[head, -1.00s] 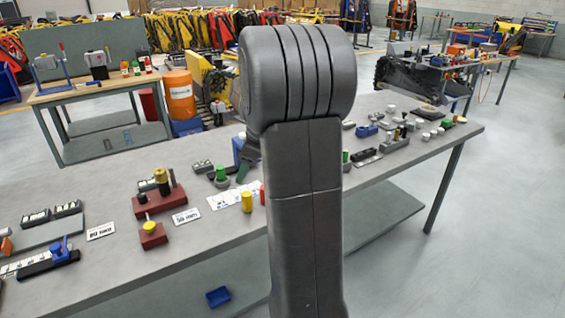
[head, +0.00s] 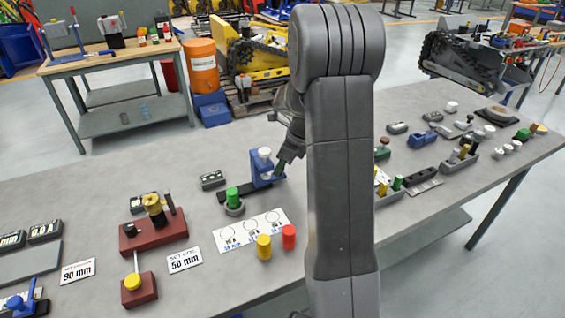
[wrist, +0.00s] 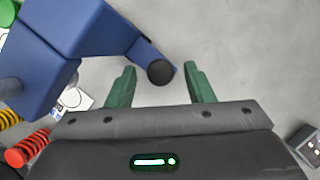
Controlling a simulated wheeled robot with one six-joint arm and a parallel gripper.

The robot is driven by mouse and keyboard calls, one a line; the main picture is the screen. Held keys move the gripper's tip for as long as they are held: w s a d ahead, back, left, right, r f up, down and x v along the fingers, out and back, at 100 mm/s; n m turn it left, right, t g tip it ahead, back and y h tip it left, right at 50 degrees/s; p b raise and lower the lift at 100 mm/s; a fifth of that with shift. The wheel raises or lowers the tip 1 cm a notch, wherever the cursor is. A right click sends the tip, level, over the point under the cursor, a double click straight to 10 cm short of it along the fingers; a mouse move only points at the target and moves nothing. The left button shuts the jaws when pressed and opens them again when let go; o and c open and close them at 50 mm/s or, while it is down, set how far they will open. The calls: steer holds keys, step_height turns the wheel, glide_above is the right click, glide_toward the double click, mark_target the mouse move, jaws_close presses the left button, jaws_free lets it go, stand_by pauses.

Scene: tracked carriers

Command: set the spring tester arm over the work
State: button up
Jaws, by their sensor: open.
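The blue spring tester (head: 262,170) stands on a dark base strip on the bench, with a white cap on top. In the wrist view its blue body (wrist: 75,45) fills the upper left. A blue arm (wrist: 125,32) reaches right from it and ends in a round black tip (wrist: 160,71). My gripper (wrist: 160,67) is open, its green fingers either side of the black tip in the picture; I cannot tell the depth or any contact. In the head view my gripper (head: 288,158) is beside the tester, partly hidden by my arm. A green-topped piece (head: 232,198) stands on a round grey base beside the tester.
A white card (head: 250,230) with printed circles lies in front, with a yellow-capped spring (head: 264,246) and a red-capped spring (head: 289,236) near its edge. A dark red fixture (head: 152,238) stands left. Bare bench lies behind the tester.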

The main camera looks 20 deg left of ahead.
mark_target(253, 170)
jaws_close()
steer(key=s+a+p, duration=0.1)
steer(key=s+a, duration=0.2)
steer(key=s+a+p, duration=0.2)
steer(key=s+a, duration=0.1)
steer(key=s, duration=0.1)
steer(key=shift+s+r, duration=0.1)
steer(key=shift+s+a, duration=0.3)
steer(key=shift+a, duration=0.05)
steer(key=shift+c, duration=1.2)
jaws_free()
steer(key=shift+o, duration=1.2)
steer(key=shift+s+a, duration=0.15)
